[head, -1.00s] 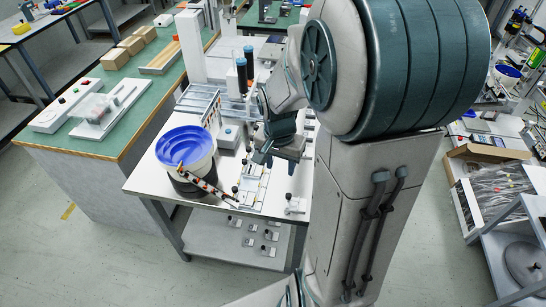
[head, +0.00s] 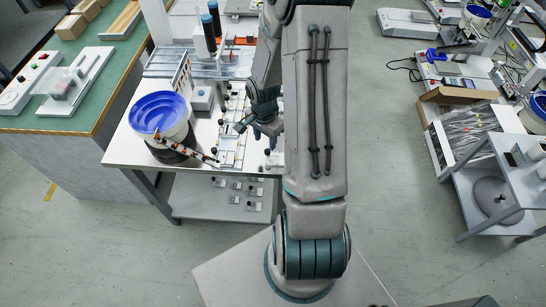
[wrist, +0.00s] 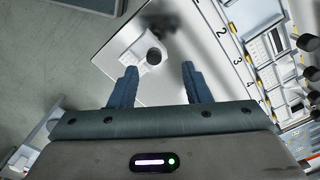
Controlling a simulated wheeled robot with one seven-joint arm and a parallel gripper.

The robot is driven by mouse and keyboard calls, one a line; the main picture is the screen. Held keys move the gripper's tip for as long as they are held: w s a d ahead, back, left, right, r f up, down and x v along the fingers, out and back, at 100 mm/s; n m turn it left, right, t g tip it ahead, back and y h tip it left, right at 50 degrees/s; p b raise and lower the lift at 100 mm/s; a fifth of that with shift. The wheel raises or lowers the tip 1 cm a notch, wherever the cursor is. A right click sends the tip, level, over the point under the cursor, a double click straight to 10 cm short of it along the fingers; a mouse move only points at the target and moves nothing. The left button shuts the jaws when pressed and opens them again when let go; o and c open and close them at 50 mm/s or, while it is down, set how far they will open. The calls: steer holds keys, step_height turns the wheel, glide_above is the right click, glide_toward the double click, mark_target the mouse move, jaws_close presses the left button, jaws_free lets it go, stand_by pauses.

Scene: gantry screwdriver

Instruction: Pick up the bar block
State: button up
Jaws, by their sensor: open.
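My gripper (head: 257,131) is open and empty above the front right of the white table (head: 133,150). In the wrist view my gripper (wrist: 159,70) has its two dark blue fingers spread wide. A small pale block (wrist: 136,52) with a dark round knob (wrist: 155,56) lies on the table just beyond the fingertips, roughly in line with the gap between them. It looks like the bar block, but I cannot tell for sure. In the head view a small pale block (head: 274,160) shows at the table's front edge, partly beside my arm.
A numbered white fixture strip (wrist: 232,60) with knobs lies right of the block in the wrist view. A blue bowl feeder (head: 158,112) with a striped bar stands left on the table. Several small blocks (head: 236,186) sit on the lower shelf. Floor in front is clear.

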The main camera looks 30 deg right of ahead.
mark_target(268, 150)
steer(key=shift+s+d+f+p, duration=0.15)
steer(key=shift+s+f+p, duration=0.05)
steer(key=shift+f, duration=0.95)
steer(key=shift+s+d+f+p, duration=0.1)
steer(key=shift+s+f+p, duration=0.1)
steer(key=shift+f, duration=0.95)
steer(key=shift+w+f, duration=0.1)
steer(key=shift+f, duration=0.5)
jaws_close()
